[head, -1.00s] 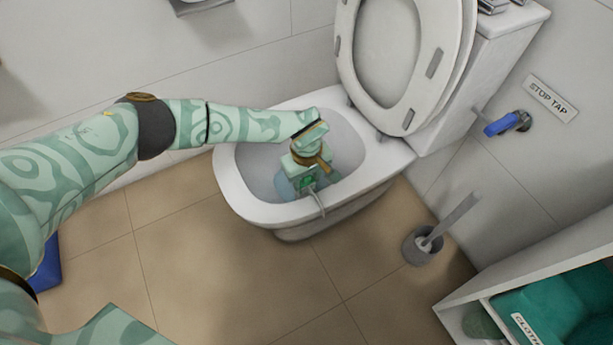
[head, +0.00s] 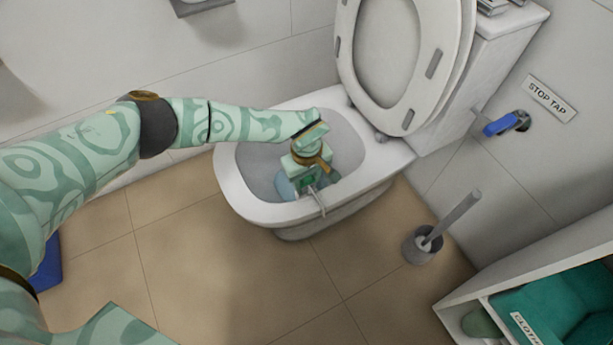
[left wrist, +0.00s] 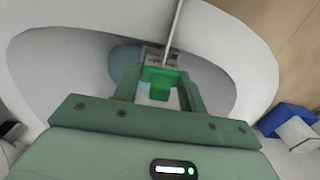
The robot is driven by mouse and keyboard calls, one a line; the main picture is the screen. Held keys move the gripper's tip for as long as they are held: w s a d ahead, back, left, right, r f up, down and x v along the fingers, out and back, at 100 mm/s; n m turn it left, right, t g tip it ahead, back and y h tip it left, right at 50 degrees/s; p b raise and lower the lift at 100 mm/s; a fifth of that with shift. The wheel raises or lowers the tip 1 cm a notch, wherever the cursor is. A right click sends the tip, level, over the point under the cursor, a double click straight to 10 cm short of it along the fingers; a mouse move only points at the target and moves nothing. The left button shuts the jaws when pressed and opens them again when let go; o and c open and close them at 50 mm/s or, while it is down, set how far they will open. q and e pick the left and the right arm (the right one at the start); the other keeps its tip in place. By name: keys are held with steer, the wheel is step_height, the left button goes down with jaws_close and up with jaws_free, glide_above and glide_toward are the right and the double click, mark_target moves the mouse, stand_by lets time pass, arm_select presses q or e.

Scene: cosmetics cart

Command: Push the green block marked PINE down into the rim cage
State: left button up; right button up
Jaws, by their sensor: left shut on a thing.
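The green block (head: 306,182) is held at the near inner side of the toilet bowl, at the rim. It also shows between the fingers in the left wrist view (left wrist: 158,80); its marking is not readable. My left gripper (head: 307,176) is shut on the block and points down into the bowl. The rim cage (head: 319,203) hangs at the near rim by a pale hook, just beside the block. In the left wrist view the cage (left wrist: 155,57) lies just beyond the block. How deep the block sits in it is hidden. My right gripper is not in view.
The toilet bowl rim (head: 237,190) surrounds the gripper, and the raised seat (head: 345,50) stands behind. A toilet brush in its holder (head: 422,246) stands on the floor at right. A blue stop tap (head: 503,124) is on the wall. A shelf with teal cloths (head: 545,305) is at lower right.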

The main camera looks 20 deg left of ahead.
mark_target(307, 185)
arm_select(q)
steer(key=shift+f+b, duration=0.85)
steer(key=shift+f, duration=0.95)
steer(key=o, duration=1)
steer(key=shift+o, duration=0.2)
